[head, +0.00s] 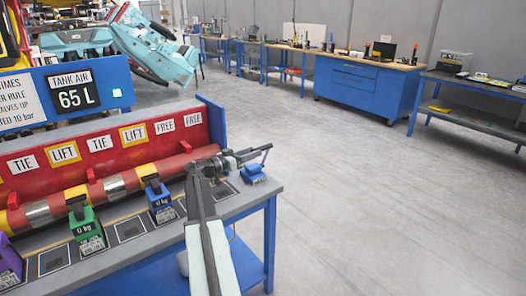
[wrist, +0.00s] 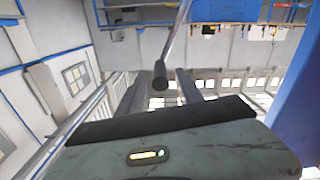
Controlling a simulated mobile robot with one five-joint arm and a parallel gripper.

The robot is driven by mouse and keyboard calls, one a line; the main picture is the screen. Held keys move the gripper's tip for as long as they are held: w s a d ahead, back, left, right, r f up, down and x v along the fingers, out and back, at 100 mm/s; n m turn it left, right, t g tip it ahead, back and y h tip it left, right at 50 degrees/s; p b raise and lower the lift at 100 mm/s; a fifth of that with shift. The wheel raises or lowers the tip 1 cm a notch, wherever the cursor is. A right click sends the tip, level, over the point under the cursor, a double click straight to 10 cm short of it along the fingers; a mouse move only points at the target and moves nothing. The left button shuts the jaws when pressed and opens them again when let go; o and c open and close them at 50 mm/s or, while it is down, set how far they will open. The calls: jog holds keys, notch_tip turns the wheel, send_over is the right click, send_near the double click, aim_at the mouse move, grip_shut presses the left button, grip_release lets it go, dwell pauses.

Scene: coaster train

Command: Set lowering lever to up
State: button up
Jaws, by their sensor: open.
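A thin grey rod with a dark cylindrical knob (wrist: 160,76) comes down from the top of the wrist view; it looks like the lowering lever. Its knob appears between the two spread fingers of my gripper (wrist: 160,92), with a gap on each side. I cannot tell how deep it lies between them. In the head view my gripper (head: 252,155) is over the right end of the grey bench (head: 228,205), pointing right. The lever's base and up or down setting cannot be made out there.
A red roller (head: 120,185) and red panel with TIE, LIFT and FREE labels run along the bench. Green (head: 87,228) and blue (head: 160,203) weights stand in front. A blue-framed TANK AIR sign (head: 78,90) stands behind. The floor to the right is clear.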

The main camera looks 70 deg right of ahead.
aim_at(269, 147)
jog(key=x, duration=0.7)
grip_shut()
dwell(1.2)
